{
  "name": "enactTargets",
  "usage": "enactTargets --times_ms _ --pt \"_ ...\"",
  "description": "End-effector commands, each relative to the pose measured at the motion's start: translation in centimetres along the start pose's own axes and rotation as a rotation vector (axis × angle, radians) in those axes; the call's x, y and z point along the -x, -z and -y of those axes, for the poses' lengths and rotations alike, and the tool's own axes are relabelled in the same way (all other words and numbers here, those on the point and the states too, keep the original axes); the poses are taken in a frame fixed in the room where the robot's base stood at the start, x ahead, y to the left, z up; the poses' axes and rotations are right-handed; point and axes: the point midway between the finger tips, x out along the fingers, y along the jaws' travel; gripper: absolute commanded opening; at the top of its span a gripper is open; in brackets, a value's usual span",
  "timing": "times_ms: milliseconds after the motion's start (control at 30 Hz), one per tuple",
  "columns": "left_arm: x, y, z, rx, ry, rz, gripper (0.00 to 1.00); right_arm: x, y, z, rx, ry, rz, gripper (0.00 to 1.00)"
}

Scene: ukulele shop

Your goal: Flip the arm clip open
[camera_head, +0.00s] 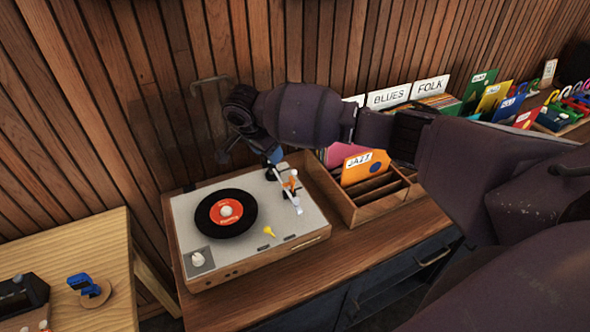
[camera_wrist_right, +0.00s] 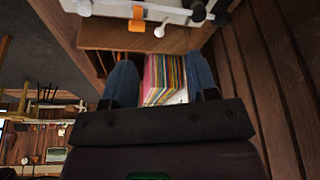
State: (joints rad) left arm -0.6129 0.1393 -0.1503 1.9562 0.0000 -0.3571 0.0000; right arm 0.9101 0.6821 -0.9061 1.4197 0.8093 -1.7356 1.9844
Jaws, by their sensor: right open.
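The turntable (camera_head: 315,238) sits on a wooden cabinet with a black, red-labelled record (camera_head: 226,212) on it. Its pale tonearm (camera_head: 286,190) lies at the deck's right side, off the record. A small orange arm clip (camera_head: 291,183) is at the tonearm; an orange part that looks like it shows at the top of the right wrist view (camera_wrist_right: 137,22). My right gripper (camera_head: 273,158) is just behind the clip, above the deck's back right corner. In the right wrist view its blue fingers are apart with nothing held between them (camera_wrist_right: 161,65). My left gripper is out of view.
A wooden record crate (camera_head: 372,214) with coloured sleeves stands close to the turntable's right side, under my right arm. A slatted wall (camera_head: 110,110) rises close behind. A small yellow piece (camera_head: 268,231) lies on the deck's front. A light wooden table (camera_head: 100,240) is at left.

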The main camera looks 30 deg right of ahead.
Motion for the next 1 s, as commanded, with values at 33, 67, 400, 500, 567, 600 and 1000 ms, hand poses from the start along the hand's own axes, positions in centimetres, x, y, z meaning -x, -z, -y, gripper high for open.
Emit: enactTargets --times_ms 33,67,400,500,567,600,1000 --pt "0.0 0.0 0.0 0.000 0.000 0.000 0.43 0.0 0.1 -0.6 -0.075 -0.043 -0.005 0.53" --pt "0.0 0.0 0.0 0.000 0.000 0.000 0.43 0.0 0.2 -1.0 -0.120 -0.065 -0.009 0.53" --pt "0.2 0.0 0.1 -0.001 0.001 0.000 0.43 -0.1 0.5 -2.2 -0.370 -0.131 -0.051 0.53" --pt "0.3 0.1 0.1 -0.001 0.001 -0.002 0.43 -0.7 0.5 -2.3 -0.374 -0.131 -0.051 0.53" --pt "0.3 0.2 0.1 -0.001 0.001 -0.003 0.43 -1.4 0.5 -2.4 -0.373 -0.132 -0.051 0.53" --pt "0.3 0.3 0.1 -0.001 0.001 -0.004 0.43 -2.0 0.6 -2.5 -0.373 -0.133 -0.052 0.53" --pt "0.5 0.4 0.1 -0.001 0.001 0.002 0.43 -8.4 0.8 -3.4 -0.371 -0.130 -0.051 0.53"
